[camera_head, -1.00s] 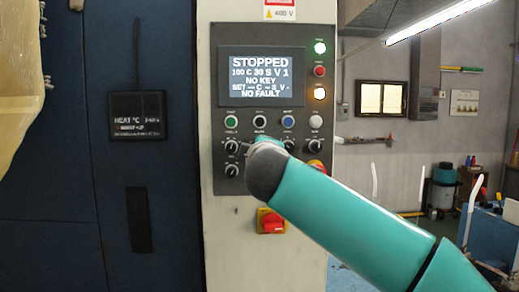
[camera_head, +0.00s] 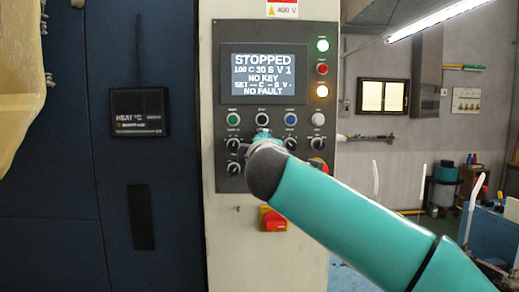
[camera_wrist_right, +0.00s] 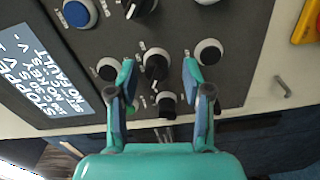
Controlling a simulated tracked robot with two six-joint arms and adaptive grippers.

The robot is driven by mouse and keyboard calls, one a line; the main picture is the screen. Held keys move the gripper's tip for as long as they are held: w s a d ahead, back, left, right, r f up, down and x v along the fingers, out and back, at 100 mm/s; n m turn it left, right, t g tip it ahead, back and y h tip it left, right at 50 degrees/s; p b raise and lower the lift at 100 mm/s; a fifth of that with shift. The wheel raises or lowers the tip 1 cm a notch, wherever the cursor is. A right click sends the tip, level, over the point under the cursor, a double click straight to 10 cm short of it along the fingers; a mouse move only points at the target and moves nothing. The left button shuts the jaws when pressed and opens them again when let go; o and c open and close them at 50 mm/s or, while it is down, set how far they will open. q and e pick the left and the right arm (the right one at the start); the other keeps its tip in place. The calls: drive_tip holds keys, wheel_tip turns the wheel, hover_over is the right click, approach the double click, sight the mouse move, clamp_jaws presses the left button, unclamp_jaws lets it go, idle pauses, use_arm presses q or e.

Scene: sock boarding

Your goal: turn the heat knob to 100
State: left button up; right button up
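The control panel (camera_head: 220,100) carries a screen (camera_head: 262,72) reading STOPPED, with a temperature that looks like 100 C. Below are several black knobs, including one at left (camera_head: 233,144) and one at right (camera_head: 291,143). Their labels are too small to read, so I cannot tell which is the heat knob. My right gripper (camera_wrist_right: 157,72) is open in the right wrist view, its fingers on either side of a black knob (camera_wrist_right: 157,67); contact is unclear. Another knob (camera_wrist_right: 167,102) lies just below that one. My right arm hides the middle knobs in the head view. My left gripper is out of view.
A HEAT °C box (camera_head: 140,112) is on the dark blue door at left; its small text is unreadable. A red and yellow switch (camera_head: 273,219) sits below the panel. A blue button (camera_wrist_right: 79,13) and a small handle (camera_wrist_right: 283,87) are near my gripper.

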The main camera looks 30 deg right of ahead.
drive_tip(key=shift+s, duration=0.1)
drive_tip(key=v, duration=1.2)
drive_tip(key=shift+d+f, duration=0.1)
